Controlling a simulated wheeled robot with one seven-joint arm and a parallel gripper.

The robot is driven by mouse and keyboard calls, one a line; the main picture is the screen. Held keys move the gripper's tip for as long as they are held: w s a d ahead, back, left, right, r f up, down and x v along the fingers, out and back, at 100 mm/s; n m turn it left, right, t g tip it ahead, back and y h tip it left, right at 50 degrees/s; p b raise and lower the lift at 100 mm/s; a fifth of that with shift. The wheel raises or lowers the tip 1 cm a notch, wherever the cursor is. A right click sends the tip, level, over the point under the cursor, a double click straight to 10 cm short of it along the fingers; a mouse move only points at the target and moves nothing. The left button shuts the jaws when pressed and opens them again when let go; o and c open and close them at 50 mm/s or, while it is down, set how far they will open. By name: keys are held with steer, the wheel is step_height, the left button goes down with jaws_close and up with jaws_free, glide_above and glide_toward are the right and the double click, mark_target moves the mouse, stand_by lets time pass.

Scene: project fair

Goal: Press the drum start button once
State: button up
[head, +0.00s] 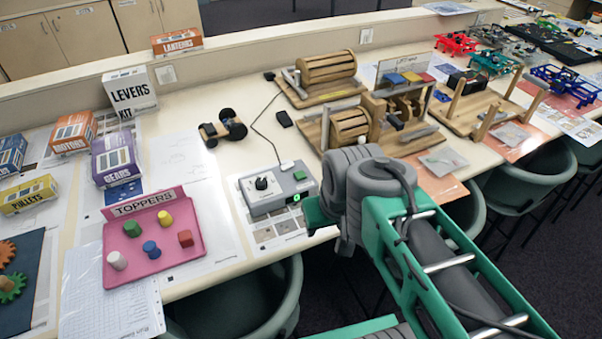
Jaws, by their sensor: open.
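A grey control box (278,191) sits on the table, left of my wrist. I cannot tell for sure which of these is the drum start button. A wooden drum (349,124) on a stand is behind my wrist, and another wooden drum (327,66) is farther back. My gripper (318,213) is open, at the box's right front side, and mostly hidden by my wrist. I cannot tell whether it touches the box.
A pink tray (183,247) labelled TOPPERS holds several coloured pegs at the left. A small wheeled cart (222,128), a cable and a black plug lie behind the box. Several kit boxes stand at the far left. Chairs (245,305) line the table's front edge.

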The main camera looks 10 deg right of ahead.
jaws_close()
stand_by(0.3)
stand_by(1.2)
